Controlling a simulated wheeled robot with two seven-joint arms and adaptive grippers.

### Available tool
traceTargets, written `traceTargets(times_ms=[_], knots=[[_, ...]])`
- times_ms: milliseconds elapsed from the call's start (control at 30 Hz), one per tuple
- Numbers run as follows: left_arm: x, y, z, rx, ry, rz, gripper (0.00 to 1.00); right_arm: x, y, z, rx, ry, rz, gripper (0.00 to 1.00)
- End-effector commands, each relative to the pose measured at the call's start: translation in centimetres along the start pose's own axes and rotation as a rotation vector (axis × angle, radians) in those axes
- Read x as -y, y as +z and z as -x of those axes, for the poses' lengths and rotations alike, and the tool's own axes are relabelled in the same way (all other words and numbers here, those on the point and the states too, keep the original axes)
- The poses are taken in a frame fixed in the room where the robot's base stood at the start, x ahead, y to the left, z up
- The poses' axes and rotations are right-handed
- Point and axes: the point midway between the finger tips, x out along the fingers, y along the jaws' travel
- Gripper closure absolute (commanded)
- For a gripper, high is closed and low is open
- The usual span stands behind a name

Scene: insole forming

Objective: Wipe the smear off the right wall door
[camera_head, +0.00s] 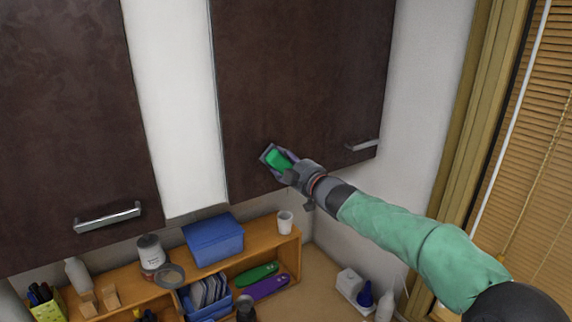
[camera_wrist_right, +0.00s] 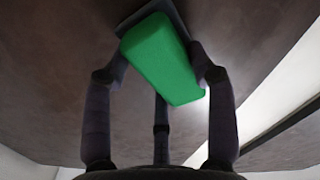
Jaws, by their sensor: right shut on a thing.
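The right wall door (camera_head: 300,75) is a dark brown cabinet door with a silver handle (camera_head: 362,145) at its lower right. My right gripper (camera_head: 276,161) is at the lower left part of this door. It is shut on a green block-shaped wiper (camera_head: 278,158) with a dark pad facing the door. In the right wrist view the green wiper (camera_wrist_right: 162,62) sits between the fingers, its pad at or very near the brown surface (camera_wrist_right: 60,60). I cannot make out a smear on the door. My left gripper is not in view.
A left wall door (camera_head: 70,110) hangs beyond a white wall strip (camera_head: 177,100). A window blind (camera_head: 535,150) is at the right.

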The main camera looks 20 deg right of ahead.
Motion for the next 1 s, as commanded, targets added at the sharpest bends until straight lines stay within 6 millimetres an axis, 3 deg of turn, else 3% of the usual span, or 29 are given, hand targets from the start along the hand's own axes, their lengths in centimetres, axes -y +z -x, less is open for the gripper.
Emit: traceTargets(times_ms=[433,1000], knots=[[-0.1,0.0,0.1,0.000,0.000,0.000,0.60,-0.1,0.0,-0.6,0.000,0.000,0.000,0.69],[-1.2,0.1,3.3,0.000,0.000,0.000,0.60,-3.0,2.4,-0.4,0.001,0.001,0.000,0.69]])
